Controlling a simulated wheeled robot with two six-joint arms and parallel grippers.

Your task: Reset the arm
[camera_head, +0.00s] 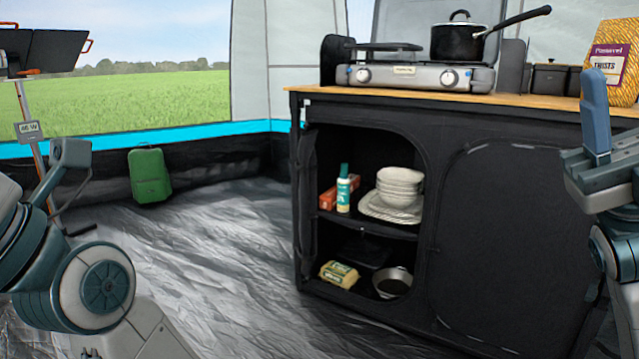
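My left arm (90,285) comes in at the lower left, folded, with grey links and a round joint cover. I cannot make out its gripper fingers. My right arm (610,185) stands at the right edge, in front of the black cabinet's right side. A blue upright part (595,110) rises from its grey end. Whether this end is open or shut cannot be told. I see nothing held by either arm.
The black cabinet (500,240) carries a stove (415,77), a black pot (460,40) and a yellow snack bag (612,60). Its open shelves hold bowls (400,185), a bottle (343,188) and a pan (392,282). A green canister (150,175) stands by the tent wall. The middle floor is clear.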

